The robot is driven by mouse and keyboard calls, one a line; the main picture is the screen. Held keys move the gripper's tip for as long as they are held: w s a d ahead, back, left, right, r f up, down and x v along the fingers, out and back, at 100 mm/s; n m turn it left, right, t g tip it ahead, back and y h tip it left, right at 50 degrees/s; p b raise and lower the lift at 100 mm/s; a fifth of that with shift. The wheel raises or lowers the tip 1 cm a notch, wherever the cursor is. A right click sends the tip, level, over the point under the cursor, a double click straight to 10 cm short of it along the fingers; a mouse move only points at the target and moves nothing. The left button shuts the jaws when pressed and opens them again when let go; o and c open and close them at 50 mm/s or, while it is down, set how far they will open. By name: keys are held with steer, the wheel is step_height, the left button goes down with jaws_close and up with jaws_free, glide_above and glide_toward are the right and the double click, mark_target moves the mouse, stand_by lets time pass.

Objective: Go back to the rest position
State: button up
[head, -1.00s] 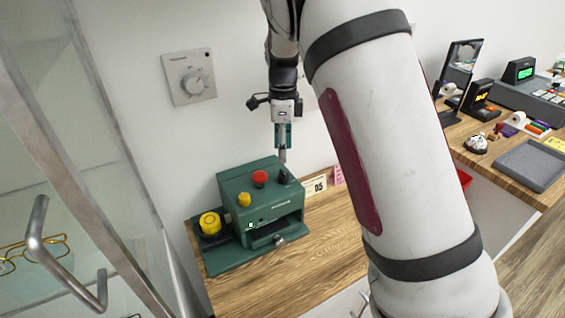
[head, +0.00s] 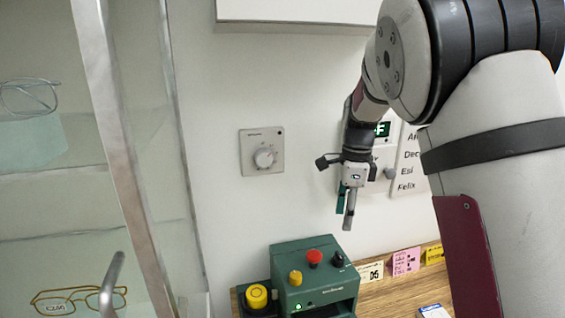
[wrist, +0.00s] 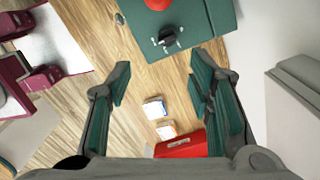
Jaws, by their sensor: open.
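My gripper (head: 347,208) hangs in the air in front of the white wall, above and a little right of the green machine (head: 288,262). The machine stands on the wooden counter and has a red button (head: 314,257), yellow knobs and a black knob on top. In the wrist view my gripper (wrist: 158,95) is open, its two green-padded fingers wide apart. Nothing is between them; the counter (wrist: 130,75) shows below.
A dial plate (head: 262,151) is on the wall to the left of my gripper. A panel with a green display (head: 382,129) is behind it. A glass cabinet with glasses (head: 80,300) stands at left. Small cards (head: 406,261) stand along the counter's back. A red object (wrist: 182,148) shows in the wrist view.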

steer(key=s+r+n+t, duration=0.1)
steer(key=s+r+n, duration=0.45)
steer(key=s, duration=0.35)
steer(key=s+r+n+t, duration=0.2)
steer(key=s+r+n, duration=0.35)
steer(key=s, duration=0.35)
steer(key=s+f+n+t, duration=0.2)
steer(key=s+n, duration=0.7)
steer(key=s, duration=0.4)
steer(key=shift+f+n+h, duration=0.15)
steer(key=shift+n+h, duration=0.15)
